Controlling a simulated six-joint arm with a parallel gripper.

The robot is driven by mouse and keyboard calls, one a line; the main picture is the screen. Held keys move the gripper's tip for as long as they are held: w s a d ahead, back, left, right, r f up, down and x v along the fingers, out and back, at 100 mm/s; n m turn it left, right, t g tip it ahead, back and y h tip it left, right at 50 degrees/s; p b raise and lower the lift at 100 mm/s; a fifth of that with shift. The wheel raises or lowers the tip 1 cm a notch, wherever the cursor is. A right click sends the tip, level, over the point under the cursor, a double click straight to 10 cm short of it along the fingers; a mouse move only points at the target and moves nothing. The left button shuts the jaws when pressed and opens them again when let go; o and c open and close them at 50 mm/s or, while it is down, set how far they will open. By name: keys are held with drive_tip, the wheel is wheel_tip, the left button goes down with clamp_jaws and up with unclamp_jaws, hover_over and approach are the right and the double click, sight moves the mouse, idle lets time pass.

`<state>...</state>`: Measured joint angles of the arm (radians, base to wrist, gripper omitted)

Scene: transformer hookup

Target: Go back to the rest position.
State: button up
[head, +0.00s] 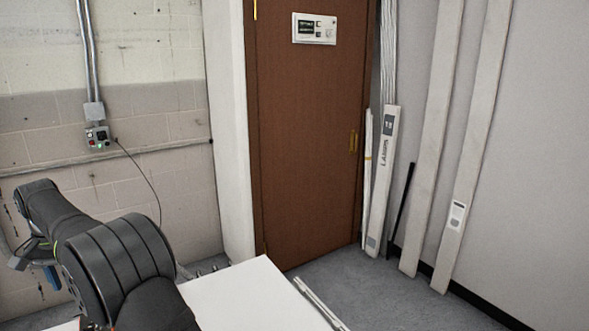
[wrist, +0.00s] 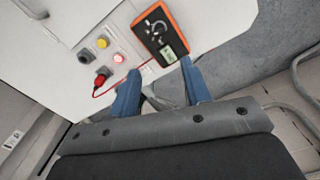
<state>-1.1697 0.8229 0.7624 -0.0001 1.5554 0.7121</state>
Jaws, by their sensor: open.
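My gripper (wrist: 160,66) is open, with its two blue fingers apart and nothing between them in the wrist view. In the head view, part of my gripper shows at the far left, with one blue finger (head: 53,278) pointing down. Beyond the fingertips in the wrist view lies an orange-edged meter (wrist: 160,30) with a dark face and a small greenish display. A red plug (wrist: 101,79) sits at the panel, with a red lead running toward the meter. A black terminal (wrist: 84,57), a yellow button (wrist: 102,43) and a lit red lamp (wrist: 119,58) are nearby.
A white tabletop (head: 245,298) lies at the bottom of the head view. A wall box (head: 98,137) with a hanging cable is behind my arm. A brown door (head: 305,140) stands at the back, with long pale boards (head: 432,140) leaning to its right. The grey floor (head: 375,290) is mostly clear.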

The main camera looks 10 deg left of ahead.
sight(88, 327)
wheel_tip(88, 327, down, 14)
drive_tip(key=shift+f, duration=0.25)
idle(0.4)
wheel_tip(88, 327, up, 17)
wheel_tip(88, 327, down, 18)
drive_tip(key=shift+r, duration=0.25)
drive_tip(key=shift+r+n, duration=0.3)
drive_tip(key=shift+n, duration=0.6)
drive_tip(key=n, duration=0.9)
drive_tip(key=shift+s+n, duration=0.1)
drive_tip(key=shift+n, duration=0.3)
drive_tip(key=n, duration=0.4)
